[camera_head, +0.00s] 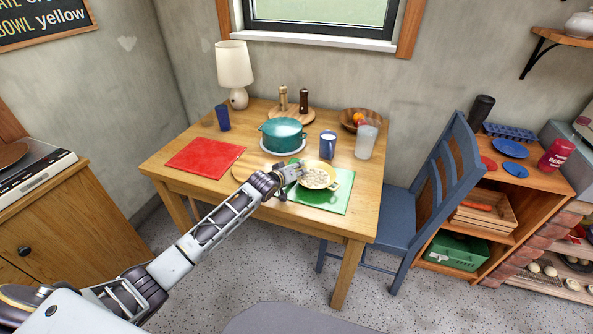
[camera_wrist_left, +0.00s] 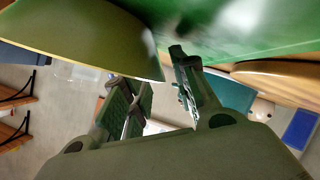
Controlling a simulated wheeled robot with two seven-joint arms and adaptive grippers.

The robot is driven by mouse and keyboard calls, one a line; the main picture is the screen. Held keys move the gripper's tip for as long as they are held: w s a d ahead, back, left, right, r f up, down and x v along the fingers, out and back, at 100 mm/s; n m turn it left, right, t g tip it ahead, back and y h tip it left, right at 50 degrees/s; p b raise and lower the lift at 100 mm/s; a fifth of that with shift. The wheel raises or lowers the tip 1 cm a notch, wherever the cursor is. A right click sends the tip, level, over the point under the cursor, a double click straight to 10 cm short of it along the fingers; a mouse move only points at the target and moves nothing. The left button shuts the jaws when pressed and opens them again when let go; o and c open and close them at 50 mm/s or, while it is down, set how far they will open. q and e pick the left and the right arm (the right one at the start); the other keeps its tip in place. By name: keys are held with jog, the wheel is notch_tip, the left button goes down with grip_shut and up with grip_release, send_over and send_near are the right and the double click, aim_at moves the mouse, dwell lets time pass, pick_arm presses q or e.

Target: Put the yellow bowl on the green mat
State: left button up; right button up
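The yellow bowl (camera_head: 331,179), with pale pieces inside, is over the far part of the green mat (camera_head: 325,204) near the table's front right. It looks upright, on or very close to the mat. My left gripper (camera_head: 291,171) is at the bowl's left side. In the left wrist view, the bowl's outer wall (camera_wrist_left: 75,35) fills the upper left and the mat (camera_wrist_left: 240,25) the top. There my left gripper's fingers (camera_wrist_left: 160,85) stand apart, floor showing between them; the bowl's edge is close to the tips. I cannot tell whether they touch it. My right gripper is not in view.
A teal pot (camera_head: 283,133) stands behind the bowl, with a blue mug (camera_head: 327,145) and clear cup (camera_head: 366,142) to its right. A red mat (camera_head: 204,157) lies left. A round wooden board (camera_head: 243,170) is partly hidden by my arm. A blue chair (camera_head: 430,190) stands right.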

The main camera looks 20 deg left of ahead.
pick_arm(q)
jog(key=shift+r, duration=0.15)
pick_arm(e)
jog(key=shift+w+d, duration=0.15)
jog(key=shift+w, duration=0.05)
pick_arm(q)
jog(key=shift+s+a+r, duration=0.15)
jog(key=shift+s+r, duration=0.05)
jog(key=shift+s, duration=0.4)
jog(key=shift+p+v, duration=0.3)
jog(key=shift+v, duration=0.8)
jog(key=shift+p+v, duration=0.5)
jog(key=shift+v, duration=3.7)
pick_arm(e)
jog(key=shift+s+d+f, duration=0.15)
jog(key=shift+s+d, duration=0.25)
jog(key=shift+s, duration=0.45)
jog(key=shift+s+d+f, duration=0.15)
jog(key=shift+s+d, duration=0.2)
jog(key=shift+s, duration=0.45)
pick_arm(q)
jog(key=shift+r, duration=0.1)
